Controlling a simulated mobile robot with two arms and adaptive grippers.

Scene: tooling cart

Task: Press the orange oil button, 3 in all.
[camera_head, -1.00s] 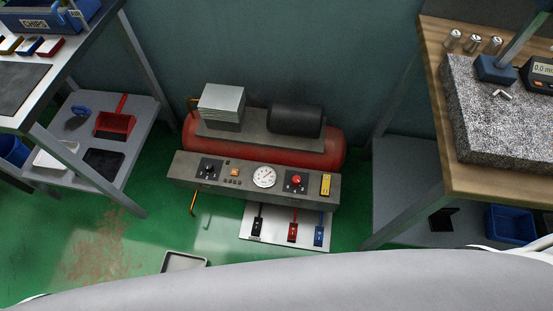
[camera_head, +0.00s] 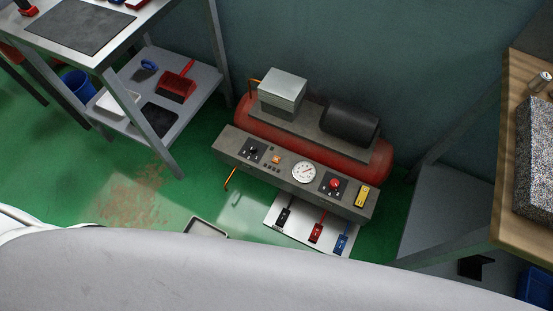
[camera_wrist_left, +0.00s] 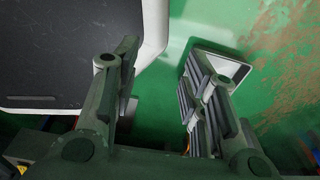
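The compressor (camera_head: 300,145) stands on the green floor with a red tank and a grey control panel (camera_head: 232,139) along its front. A small orange square button (camera_head: 276,159) sits on the panel, between a black knob (camera_head: 254,149) and a round white gauge (camera_head: 304,172). No lettering on it is legible. My left gripper (camera_wrist_left: 160,60) shows in the left wrist view, with its fingers apart and nothing between them, above the green floor. It does not show in the head view, so its distance from the button cannot be told. My right gripper is in neither view.
A red knob (camera_head: 335,184) and yellow block (camera_head: 362,196) are also on the panel. Black, red and blue pedals (camera_head: 316,233) lie on a pale plate below. A shallow tray (camera_head: 206,228) is on the floor. Benches flank the compressor. My pale body covers the bottom.

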